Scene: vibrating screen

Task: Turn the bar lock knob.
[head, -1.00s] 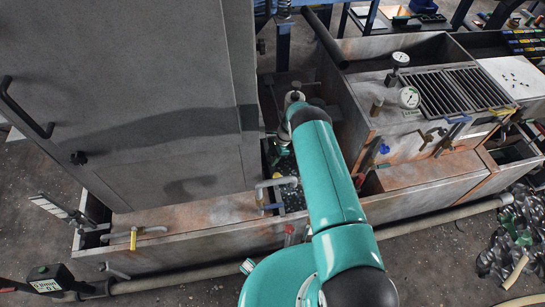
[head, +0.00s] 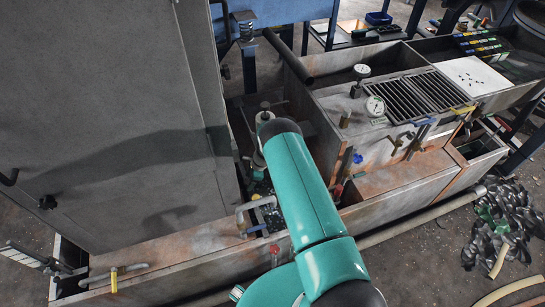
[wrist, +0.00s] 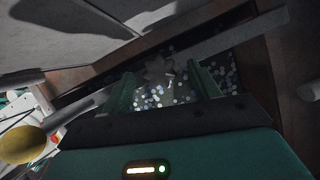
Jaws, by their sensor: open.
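In the wrist view, a dim grey, lobed shape (wrist: 155,68) that looks like a knob shows between and just beyond my fingertips; it is too dark to be sure that it is the bar lock knob. My gripper (wrist: 161,71) is open, with one green finger on each side of that shape. I cannot tell whether either finger touches it. In the head view my teal arm reaches down into the gap beside the large grey panel (head: 110,110), and my gripper is hidden there.
A metal tank with a slotted grate (head: 432,92) and a pressure gauge (head: 375,106) stands right of my arm. A low metal trough wall (head: 190,262) runs along the front. Yellow-handled valve (head: 114,279) sits at lower left. Grey scrap (head: 507,220) lies on the floor at right.

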